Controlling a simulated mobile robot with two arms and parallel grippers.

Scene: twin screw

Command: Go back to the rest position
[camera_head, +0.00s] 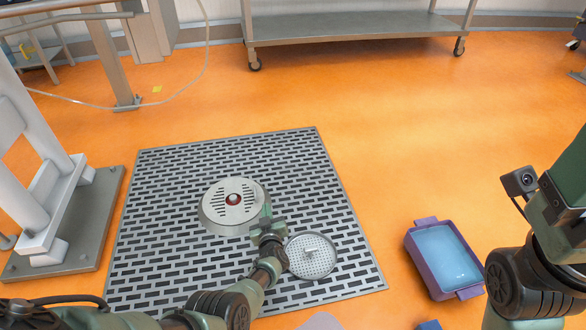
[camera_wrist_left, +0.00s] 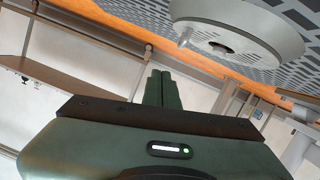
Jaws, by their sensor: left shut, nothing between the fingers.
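My left gripper (camera_head: 266,210) is over the floor grate in the head view, at the right edge of the round metal unit (camera_head: 222,213). Its fingers are shut with nothing between them, as the left wrist view shows (camera_wrist_left: 161,88). The unit has a slotted top and a small red centre. In the left wrist view, the unit (camera_wrist_left: 262,32) appears at the top, beyond the fingers. A round perforated disc with a small handle (camera_head: 318,267) lies on the grate, right of my left wrist. My right arm comes in at the right edge; its gripper fingers are not visible.
The grey slotted grate (camera_head: 170,180) lies on the orange floor. A purple tray with a blue inside (camera_head: 415,262) is right of it, near my right arm. A white stand (camera_head: 40,215) is at the left. A wheeled metal table (camera_head: 350,28) stands at the back.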

